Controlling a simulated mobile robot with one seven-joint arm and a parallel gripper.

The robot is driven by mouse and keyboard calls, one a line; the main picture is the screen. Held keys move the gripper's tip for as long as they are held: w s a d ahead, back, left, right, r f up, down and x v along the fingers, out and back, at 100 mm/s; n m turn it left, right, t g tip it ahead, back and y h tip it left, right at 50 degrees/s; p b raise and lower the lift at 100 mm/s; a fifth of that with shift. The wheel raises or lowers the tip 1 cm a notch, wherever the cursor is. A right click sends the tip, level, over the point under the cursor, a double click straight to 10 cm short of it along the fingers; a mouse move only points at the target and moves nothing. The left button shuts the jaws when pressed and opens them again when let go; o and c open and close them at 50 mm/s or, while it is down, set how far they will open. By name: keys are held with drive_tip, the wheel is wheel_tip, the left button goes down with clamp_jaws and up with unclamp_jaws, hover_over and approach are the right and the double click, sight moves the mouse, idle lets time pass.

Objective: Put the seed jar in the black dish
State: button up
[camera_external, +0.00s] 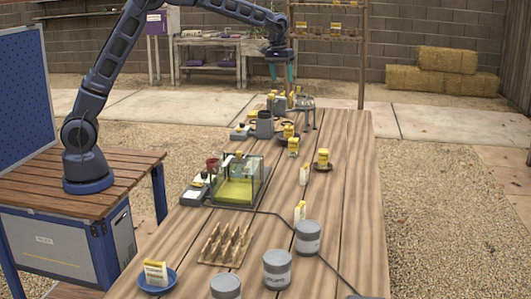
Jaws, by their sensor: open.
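My gripper (280,74) has two teal fingers, apart and pointing down above the far end of the long table. It looks empty. Several small yellow-topped items stand on the table. A small jar with a yellow lid (293,148) stands near the middle of the far half and may be the seed jar; the labels are too small to read. A dark round dish (314,167) to its right has another yellow-topped item (323,155) on it. A second dark dish (281,138) lies farther back, partly hidden by a yellow item. I cannot tell which dish is the black one.
A glass box (239,192), a wooden rack (225,246) and several grey pots (308,239) fill the left and near parts of the table (352,190). A blue dish (170,280) holds a packet. A dark cable crosses the boards. The right strip is mostly clear.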

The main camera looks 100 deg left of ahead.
drive_tip(key=s+d+r+m+t, duration=0.15)
drive_tip(key=s+d+r, duration=0.35)
drive_tip(key=d, duration=0.5)
drive_tip(key=s+d+r+m, duration=0.3)
drive_tip(key=s+d, duration=0.3)
drive_tip(key=d, duration=0.3)
drive_tip(key=s+d+r+m, duration=0.2)
drive_tip(key=s+d+r, duration=0.3)
drive_tip(key=d, duration=0.5)
drive_tip(key=s+d+f+m, duration=0.2)
drive_tip(key=s+d, duration=0.3)
drive_tip(key=s, duration=0.3)
drive_tip(key=s+d+f+m+t, duration=0.1)
drive_tip(key=s+d+f+m, duration=0.1)
drive_tip(key=s, duration=0.7)
drive_tip(key=s+d+f+m+t, duration=0.1)
drive_tip(key=s+d+f+m, duration=0.1)
drive_tip(key=s+d+f, duration=0.2)
drive_tip(key=s+d, duration=0.3)
drive_tip(key=s, duration=0.2)
drive_tip(key=shift+d+f, duration=0.2)
drive_tip(key=shift+d, duration=0.15)
drive_tip(key=shift+m, duration=0.25)
